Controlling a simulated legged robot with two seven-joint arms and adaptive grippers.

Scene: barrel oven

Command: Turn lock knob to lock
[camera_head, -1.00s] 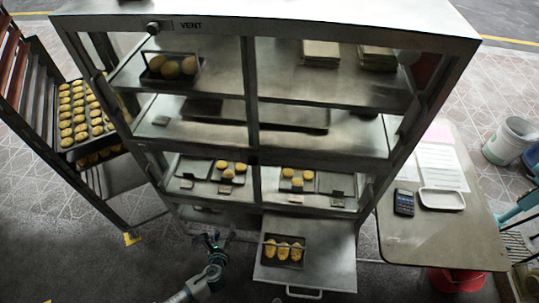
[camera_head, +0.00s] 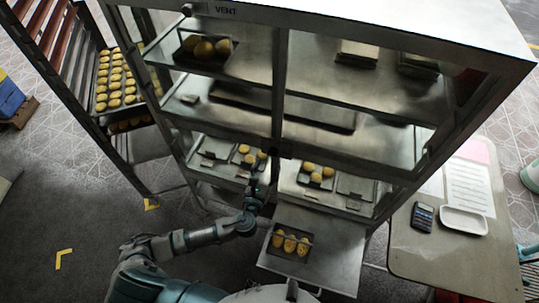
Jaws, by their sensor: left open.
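The glass-fronted metal oven cabinet (camera_head: 280,100) fills the middle of the head view. A small dark fitting (camera_head: 277,152) sits on its centre post between the upper and lower sections; I cannot tell whether it is the lock knob or which way it is turned. Another small dark knob (camera_head: 187,9) is at the top left beside the VENT label. My left gripper (camera_head: 257,186) is open in front of the lower left compartment, below and left of the centre fitting, apparently empty. My right gripper is not in view.
A pulled-out lower shelf (camera_head: 335,262) holds a dark tray of pastries (camera_head: 289,243), just right of my left arm. A side table (camera_head: 425,262) with a calculator (camera_head: 422,217) and white dish (camera_head: 463,221) stands right. A rack with pastry trays (camera_head: 117,80) stands left.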

